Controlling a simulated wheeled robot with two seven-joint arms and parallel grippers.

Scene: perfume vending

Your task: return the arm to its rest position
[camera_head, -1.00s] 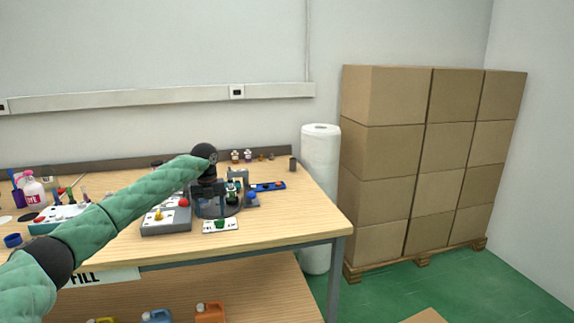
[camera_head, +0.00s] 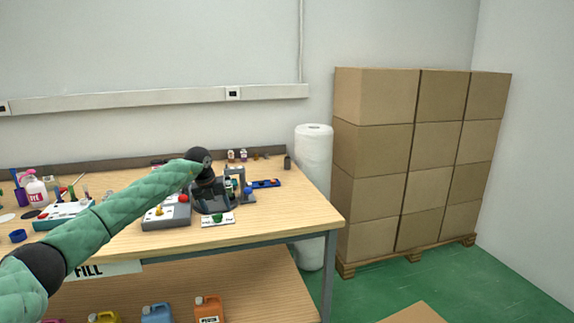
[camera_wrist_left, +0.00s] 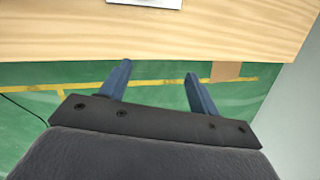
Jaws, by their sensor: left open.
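My left arm (camera_head: 120,215) comes in from the left in the head view, in a green quilted sleeve, and reaches out over the wooden workbench (camera_head: 270,215). Its gripper (camera_head: 210,197) is over the bench near the small devices, partly hidden by the wrist. In the left wrist view the two blue fingers (camera_wrist_left: 158,82) are spread apart with nothing between them. Beyond them show the bench's edge (camera_wrist_left: 220,50) and the green floor (camera_wrist_left: 150,98). My right gripper is in no view.
A grey box with a red button (camera_head: 166,213), a white card with a green item (camera_head: 218,219) and a blue tray (camera_head: 265,183) lie around the gripper. Coloured jugs (camera_head: 208,309) stand on the lower shelf. A white roll (camera_head: 313,170) and stacked cartons (camera_head: 375,150) stand right.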

